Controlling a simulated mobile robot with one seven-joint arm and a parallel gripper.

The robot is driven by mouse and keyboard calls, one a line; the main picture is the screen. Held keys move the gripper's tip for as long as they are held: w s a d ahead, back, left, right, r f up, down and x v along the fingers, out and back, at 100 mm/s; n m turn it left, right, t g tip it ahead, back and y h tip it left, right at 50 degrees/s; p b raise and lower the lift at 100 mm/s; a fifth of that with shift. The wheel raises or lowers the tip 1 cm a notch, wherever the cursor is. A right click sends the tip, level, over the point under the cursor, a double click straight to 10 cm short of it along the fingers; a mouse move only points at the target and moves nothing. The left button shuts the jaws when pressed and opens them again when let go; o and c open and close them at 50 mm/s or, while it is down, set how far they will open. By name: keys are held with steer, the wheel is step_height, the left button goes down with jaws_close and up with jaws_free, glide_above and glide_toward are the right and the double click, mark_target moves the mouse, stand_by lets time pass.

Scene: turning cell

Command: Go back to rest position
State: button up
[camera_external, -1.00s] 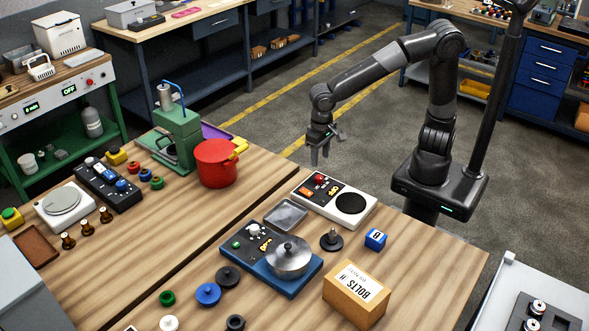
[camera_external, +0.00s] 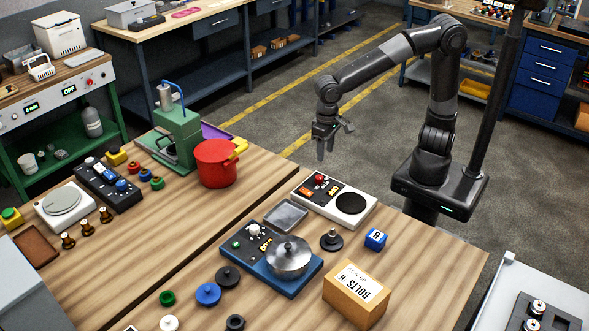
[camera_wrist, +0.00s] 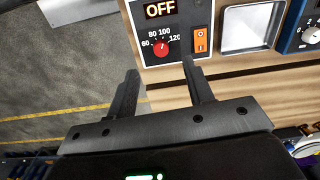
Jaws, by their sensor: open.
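My gripper (camera_external: 328,146) is open and empty. In the external view it hangs in the air near the far edge of the wooden workbench (camera_external: 440,262), above and behind the white control unit with a black round plate. In the wrist view the two fingers of my gripper (camera_wrist: 160,85) are spread apart with nothing between them. Beyond the fingers the white control unit (camera_wrist: 175,60) shows an OFF display, a red dial and an orange switch; it also shows in the external view (camera_external: 343,212).
A red pot (camera_external: 215,165) stands on the bench left of my gripper. A metal tray (camera_external: 285,215), a silver pot (camera_external: 288,258) on a blue unit, a blue box (camera_external: 375,239) and a cardboard box (camera_external: 356,294) stand nearer. Open floor (camera_external: 290,110) lies behind the bench.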

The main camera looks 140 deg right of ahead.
steer(key=s+a+r+n+t, duration=0.2)
steer(key=s+a+n, duration=0.5)
steer(key=a, duration=0.5)
steer(key=s+a+r+n+t, duration=0.3)
steer(key=s+a+n, duration=0.4)
steer(key=a+n, duration=0.3)
steer(key=shift+s+a+r, duration=0.2)
steer(key=shift+a+r, duration=0.55)
steer(key=shift+a, duration=0.35)
stand_by(0.8)
